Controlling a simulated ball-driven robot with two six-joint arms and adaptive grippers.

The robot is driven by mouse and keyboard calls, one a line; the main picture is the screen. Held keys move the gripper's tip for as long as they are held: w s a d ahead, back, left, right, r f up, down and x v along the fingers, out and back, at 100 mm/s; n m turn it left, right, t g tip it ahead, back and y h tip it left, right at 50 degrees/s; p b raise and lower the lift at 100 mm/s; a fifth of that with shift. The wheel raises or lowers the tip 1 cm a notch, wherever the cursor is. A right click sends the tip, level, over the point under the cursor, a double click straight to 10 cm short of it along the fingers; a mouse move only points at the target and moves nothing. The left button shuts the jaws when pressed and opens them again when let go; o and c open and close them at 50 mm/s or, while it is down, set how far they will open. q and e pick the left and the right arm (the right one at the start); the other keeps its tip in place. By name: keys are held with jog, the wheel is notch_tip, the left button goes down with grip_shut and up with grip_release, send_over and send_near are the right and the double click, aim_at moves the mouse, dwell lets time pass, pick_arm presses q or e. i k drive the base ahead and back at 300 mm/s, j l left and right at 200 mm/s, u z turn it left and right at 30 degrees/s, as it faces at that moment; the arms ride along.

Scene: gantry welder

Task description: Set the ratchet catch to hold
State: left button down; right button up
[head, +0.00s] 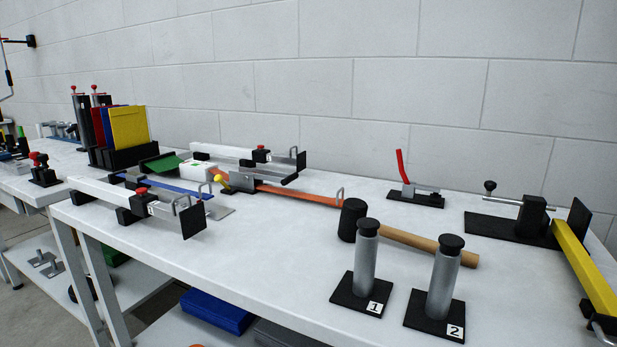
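What looks like the ratchet (243,180), a small grey block on an orange strap (300,194), sits at mid-left on the white bench. A lever with a yellow knob (222,181) stands at its left side; it may be the catch, but its setting is too small to tell. The strap runs right from the block to a wire hook (340,194) near a mallet. Neither gripper shows in the head view.
The bench (270,260) has clear room in front. Sliding clamps (110,193) (230,152) flank the ratchet. A red-handled clamp (403,168) and yellow bar (583,265) are farther right.

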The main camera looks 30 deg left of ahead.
aim_at(219, 179)
jog(key=u, duration=1.35)
jog(key=z, duration=0.35)
jog(key=i+j+z, duration=0.25)
jog(key=j+z, duration=0.3)
jog(key=i+j+z, duration=0.1)
jog(key=j+z, duration=0.15)
jog(key=j, duration=0.25)
